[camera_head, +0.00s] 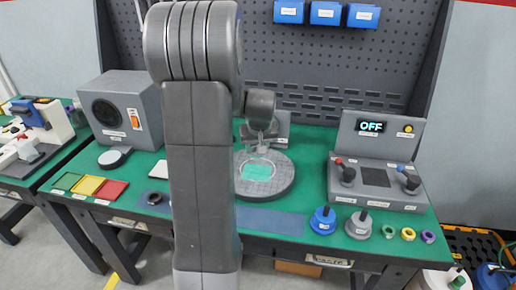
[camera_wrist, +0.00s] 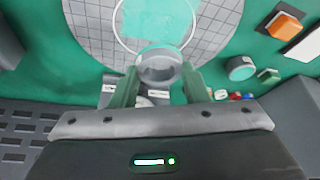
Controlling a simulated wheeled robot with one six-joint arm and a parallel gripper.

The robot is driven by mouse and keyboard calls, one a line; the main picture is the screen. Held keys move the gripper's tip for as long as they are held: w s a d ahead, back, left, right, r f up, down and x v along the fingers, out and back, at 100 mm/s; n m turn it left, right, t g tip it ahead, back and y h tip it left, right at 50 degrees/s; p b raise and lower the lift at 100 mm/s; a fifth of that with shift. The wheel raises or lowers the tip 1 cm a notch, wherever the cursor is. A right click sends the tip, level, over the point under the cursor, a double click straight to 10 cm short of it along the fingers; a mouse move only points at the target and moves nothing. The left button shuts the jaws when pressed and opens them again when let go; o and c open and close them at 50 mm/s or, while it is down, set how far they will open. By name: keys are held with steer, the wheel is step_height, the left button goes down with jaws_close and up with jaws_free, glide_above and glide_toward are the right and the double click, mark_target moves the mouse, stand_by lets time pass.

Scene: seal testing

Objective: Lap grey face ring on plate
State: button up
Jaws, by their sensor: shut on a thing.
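The round grey lapping plate (camera_head: 287,180) stands on the green bench top. It has a grid of grooves and a teal patch (camera_head: 258,168) on it. In the wrist view the plate (camera_wrist: 92,28) fills the top, and a thin pale hoop (camera_wrist: 117,35) surrounds the teal patch (camera_wrist: 160,18). My gripper (camera_wrist: 160,72) is shut on the grey face ring (camera_wrist: 158,67), with one green finger on each side. The ring overlaps the edge of the patch in this view; whether it touches the plate I cannot tell. In the head view my arm partly hides the gripper.
A test unit reading OFF (camera_head: 375,150) stands right of the plate. Blue (camera_head: 323,222) and grey (camera_head: 359,225) knobbed pieces and several small coloured rings lie before it. A grey box (camera_head: 125,108) and coloured trays (camera_head: 111,189) are left. A blue mat (camera_head: 272,221) lies in front.

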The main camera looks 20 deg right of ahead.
steer(key=shift+f, duration=0.15)
steer(key=b, duration=0.5)
glide_above(256, 171)
steer(key=s, duration=0.2)
steer(key=shift+w+a+f, duration=0.1)
steer(key=shift+w+f, duration=0.05)
steer(key=shift+f, duration=1.35)
steer(key=shift+w+f, duration=0.1)
steer(key=shift+f, duration=1.4)
steer(key=shift+f+b, duration=0.65)
steer(key=shift+f, duration=0.35)
steer(key=o, duration=0.5)
steer(key=shift+c, duration=1.6)
steer(key=shift+r+p, duration=0.45)
steer(key=shift+r, duration=0.2)
